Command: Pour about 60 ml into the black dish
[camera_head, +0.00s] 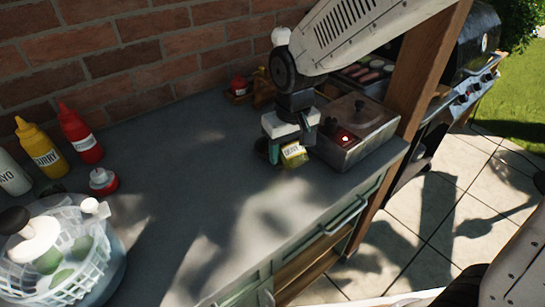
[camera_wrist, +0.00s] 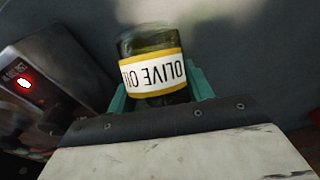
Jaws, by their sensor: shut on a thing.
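My gripper (camera_head: 290,146) has teal fingers and is shut on the olive oil bottle (camera_head: 293,158), over the counter near its front right part. In the wrist view the bottle (camera_wrist: 152,78) is dark green glass with a white and yellow "OLIVE OIL" label, between the teal fingers. Its label reads upside down there; in the head view the bottle looks tilted. No liquid stream is visible.
A metal box with a lid and red light (camera_head: 355,135) stands close right of the gripper. A salad spinner (camera_head: 60,262), yellow bottle (camera_head: 42,150) and red bottle (camera_head: 80,135) are at the left. The counter's middle (camera_head: 190,190) is clear. A brick wall runs behind.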

